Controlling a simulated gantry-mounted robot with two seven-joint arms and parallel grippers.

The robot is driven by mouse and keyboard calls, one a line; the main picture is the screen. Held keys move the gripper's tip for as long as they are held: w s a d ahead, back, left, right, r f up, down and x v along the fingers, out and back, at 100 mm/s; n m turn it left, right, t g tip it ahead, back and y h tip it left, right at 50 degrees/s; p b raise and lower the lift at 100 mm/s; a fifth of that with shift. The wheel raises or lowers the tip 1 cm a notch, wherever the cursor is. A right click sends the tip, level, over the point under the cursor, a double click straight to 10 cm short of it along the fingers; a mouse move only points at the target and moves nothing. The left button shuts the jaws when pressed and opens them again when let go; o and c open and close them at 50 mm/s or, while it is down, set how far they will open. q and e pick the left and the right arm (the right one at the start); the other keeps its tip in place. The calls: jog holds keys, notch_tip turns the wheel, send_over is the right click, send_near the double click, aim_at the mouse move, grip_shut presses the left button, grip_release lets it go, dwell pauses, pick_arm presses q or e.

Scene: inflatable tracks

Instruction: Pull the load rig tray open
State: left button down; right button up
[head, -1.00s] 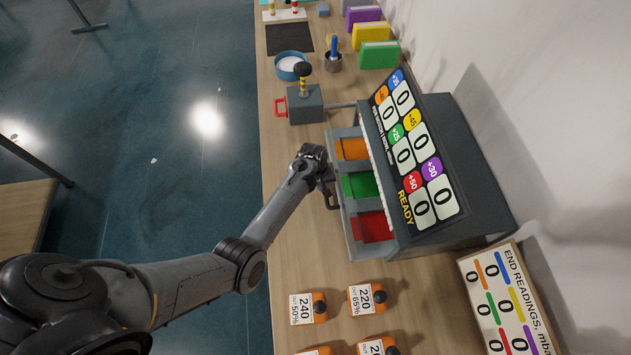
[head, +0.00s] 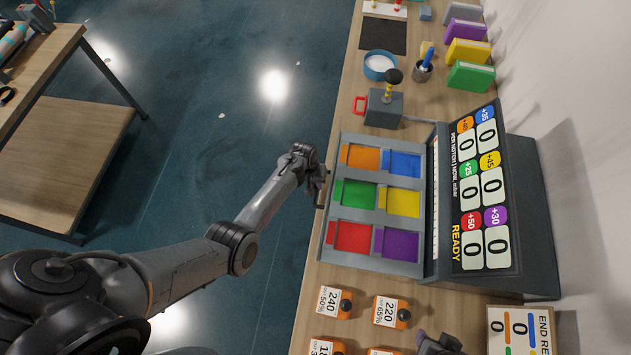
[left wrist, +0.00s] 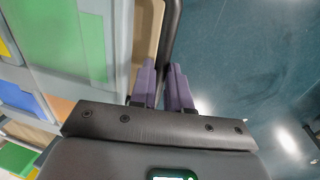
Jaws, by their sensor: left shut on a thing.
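The grey load rig tray (head: 372,264) is out from the rig (head: 480,200), with several coloured compartments uncovered: orange, blue, green, yellow, red and purple. My left gripper (head: 319,183) is at the tray's front edge, over the bench edge. In the left wrist view, its purple fingers (left wrist: 163,85) are shut on the dark bar handle (left wrist: 171,35), which runs between them. The handle is mostly hidden by the gripper in the head view. Part of my right gripper (head: 438,344) shows at the bottom edge of the head view; its fingers cannot be made out.
Orange labelled weights (head: 391,311) stand on the bench near the tray. A grey block with a red handle and a knob (head: 383,108) stands just beyond it. A blue bowl (head: 380,66) and coloured boxes are farther back. The floor side left of the bench is open.

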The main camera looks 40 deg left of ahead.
pick_arm(q)
jog(key=shift+a, duration=0.1)
jog(key=c, duration=1.1)
grip_release()
notch_tip(320, 180, up, 11)
jog(key=a+p, duration=0.1)
jog(key=shift+s+a+f, duration=0.2)
jog(key=shift+s+a, duration=0.2)
jog(key=shift+s, duration=0.05)
